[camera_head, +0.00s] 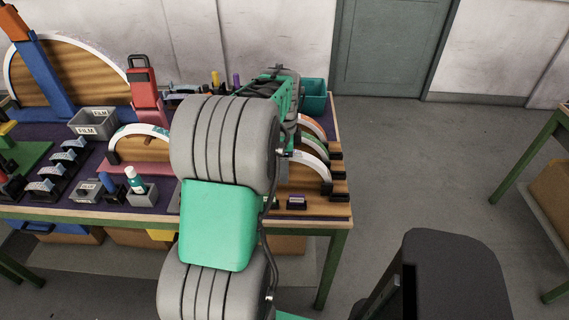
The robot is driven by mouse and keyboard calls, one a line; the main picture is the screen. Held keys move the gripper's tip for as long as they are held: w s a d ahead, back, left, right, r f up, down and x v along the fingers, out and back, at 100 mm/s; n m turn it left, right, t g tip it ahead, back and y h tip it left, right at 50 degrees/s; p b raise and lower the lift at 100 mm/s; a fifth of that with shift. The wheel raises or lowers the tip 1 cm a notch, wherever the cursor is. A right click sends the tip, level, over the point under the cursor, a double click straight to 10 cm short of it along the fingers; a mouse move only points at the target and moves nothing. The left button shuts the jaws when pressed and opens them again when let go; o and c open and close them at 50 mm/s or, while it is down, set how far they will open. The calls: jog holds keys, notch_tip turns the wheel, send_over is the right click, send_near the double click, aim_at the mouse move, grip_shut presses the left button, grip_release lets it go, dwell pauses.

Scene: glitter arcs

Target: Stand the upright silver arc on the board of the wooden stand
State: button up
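Several arcs stand upright in dark holders at the table's right end. The nearest is a whitish-silver arc (312,166), with another pale arc (315,146) behind it and an orange one (312,127) farther back. I cannot tell which is the task's arc. Left of my arm, a small half-round wooden board (143,152) stands upright with a pale arc (145,130) along its top edge; its right part is hidden behind my arm. A bigger wooden board (75,72) with a pale rim stands at the back left. My gripper is hidden behind my grey and green arm.
A grey FILM bin (92,123), a red clamp-like tool (143,88), a white-capped teal bottle (134,180) and short silver pieces in racks (46,190) crowd the table's left. A teal bin (314,97) is at the back right. A dark chair (452,275) stands right of the table.

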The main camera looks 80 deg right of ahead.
jog(key=shift+r, duration=0.1)
jog(key=shift+r+p, duration=2.9)
jog(key=shift+r, duration=1)
